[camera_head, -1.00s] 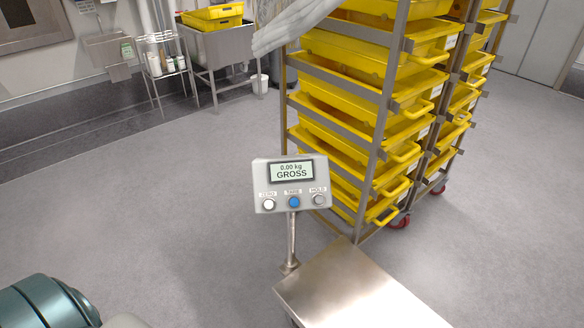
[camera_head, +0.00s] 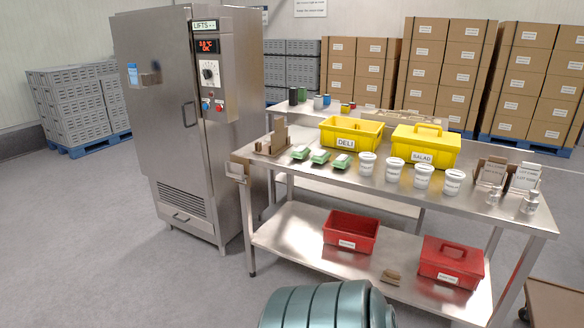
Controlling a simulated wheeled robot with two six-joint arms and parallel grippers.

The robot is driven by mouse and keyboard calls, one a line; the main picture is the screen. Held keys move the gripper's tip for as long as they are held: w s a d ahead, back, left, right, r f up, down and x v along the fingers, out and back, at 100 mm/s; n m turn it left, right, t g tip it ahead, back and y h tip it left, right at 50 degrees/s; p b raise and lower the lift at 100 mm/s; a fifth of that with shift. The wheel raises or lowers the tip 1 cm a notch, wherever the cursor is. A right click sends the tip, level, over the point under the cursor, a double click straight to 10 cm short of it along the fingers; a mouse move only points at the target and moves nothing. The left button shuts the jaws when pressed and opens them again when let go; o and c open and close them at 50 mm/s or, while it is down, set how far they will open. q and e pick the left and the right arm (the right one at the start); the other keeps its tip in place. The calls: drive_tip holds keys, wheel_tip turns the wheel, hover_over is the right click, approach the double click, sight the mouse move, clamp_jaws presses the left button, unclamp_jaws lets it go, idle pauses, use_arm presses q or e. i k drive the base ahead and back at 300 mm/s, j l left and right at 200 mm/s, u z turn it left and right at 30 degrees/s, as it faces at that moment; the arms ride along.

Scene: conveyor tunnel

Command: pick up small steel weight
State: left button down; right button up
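Two shiny steel weights stand upright near the right front edge of the steel table (camera_head: 300,186). The left one, a small steel weight (camera_head: 493,197), looks smaller than the right steel weight (camera_head: 531,202). They stand a little apart, in front of small card holders. Neither of my grippers is in view. A teal rounded part of my own arm shows at the bottom centre, well short of the tabletop.
The tabletop also holds a yellow DELI bin (camera_head: 350,140), a yellow SALAD box (camera_head: 424,158), several white tubs (camera_head: 395,171) and green trays (camera_head: 320,157). Red boxes (camera_head: 451,262) sit on the lower shelf. A steel cabinet (camera_head: 165,130) stands left; floor there is open.

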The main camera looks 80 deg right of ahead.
sight(493, 198)
drive_tip(key=z, duration=3.8)
